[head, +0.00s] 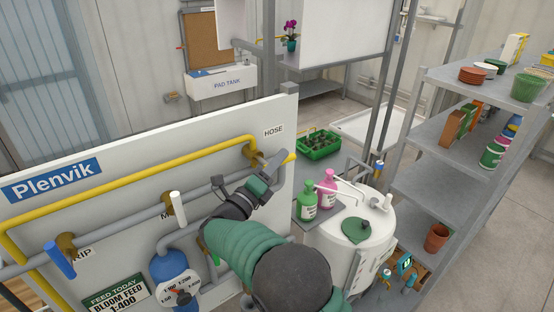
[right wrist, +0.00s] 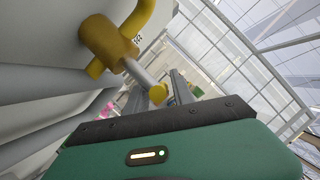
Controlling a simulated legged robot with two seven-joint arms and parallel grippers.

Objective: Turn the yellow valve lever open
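The yellow valve lever (right wrist: 158,95) shows in the right wrist view as a short yellow end on a silver stem from a brass valve body (right wrist: 100,40). In the head view the brass body (head: 254,154) sits under the HOSE label at the white panel's right end, and a yellow piece (head: 292,157) shows just beyond my gripper. My right gripper (head: 279,162) is at the lever. Its grey fingers (right wrist: 160,92) stand apart, with the yellow end appearing between them. Contact is unclear, and the gripper hides part of the lever. My left gripper is not in view.
The panel also carries a blue lever (head: 60,260), a white lever (head: 175,205), grey and yellow pipes and a blue doser (head: 172,270). Right of the panel stand pink and green bottles (head: 327,188), a white tank (head: 368,235) and a green tray (head: 319,144). Grey shelves (head: 440,145) stand further right.

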